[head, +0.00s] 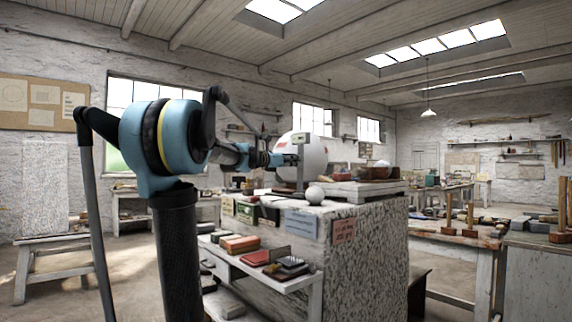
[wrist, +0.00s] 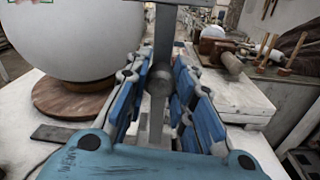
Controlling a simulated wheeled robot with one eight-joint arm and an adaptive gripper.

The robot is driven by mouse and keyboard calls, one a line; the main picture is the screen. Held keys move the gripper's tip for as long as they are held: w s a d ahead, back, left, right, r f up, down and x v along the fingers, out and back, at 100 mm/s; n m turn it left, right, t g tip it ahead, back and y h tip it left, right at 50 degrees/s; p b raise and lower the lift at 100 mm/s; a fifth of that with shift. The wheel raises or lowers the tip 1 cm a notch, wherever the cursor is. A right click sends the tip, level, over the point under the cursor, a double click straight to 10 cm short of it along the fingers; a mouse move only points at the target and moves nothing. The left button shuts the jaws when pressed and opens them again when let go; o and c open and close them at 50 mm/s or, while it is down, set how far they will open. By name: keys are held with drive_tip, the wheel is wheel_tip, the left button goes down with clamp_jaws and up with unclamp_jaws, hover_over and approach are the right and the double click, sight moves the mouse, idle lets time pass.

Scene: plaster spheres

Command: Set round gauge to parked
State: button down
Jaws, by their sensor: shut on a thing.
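A large white plaster sphere (head: 306,152) sits on a round brown wooden base (wrist: 70,100) at the left of the wrist view. Beside it stands a grey upright metal bar (wrist: 164,30) with a round grey knob (wrist: 159,80), which I take to be the round gauge.
A small white ball (head: 315,195) rests on the speckled block (head: 365,260). White boards (head: 352,191) carrying tools lie behind it. A lower shelf (head: 265,277) holds boxes. A dark flat strip (wrist: 66,135) lies left of my gripper. Workbenches stand to the right.

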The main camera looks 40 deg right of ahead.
drive_tip(key=shift+s, duration=0.15)
drive_tip(key=c, duration=1.3)
unclamp_jaws()
drive_tip(key=shift+c, duration=0.2)
drive_tip(key=shift+a, duration=0.1)
drive_tip(key=shift+a, duration=0.3)
drive_tip(key=s+a, duration=0.1)
drive_tip(key=a, duration=1)
drive_tip(key=shift+s, duration=0.15)
drive_tip(key=shift+a, duration=0.1)
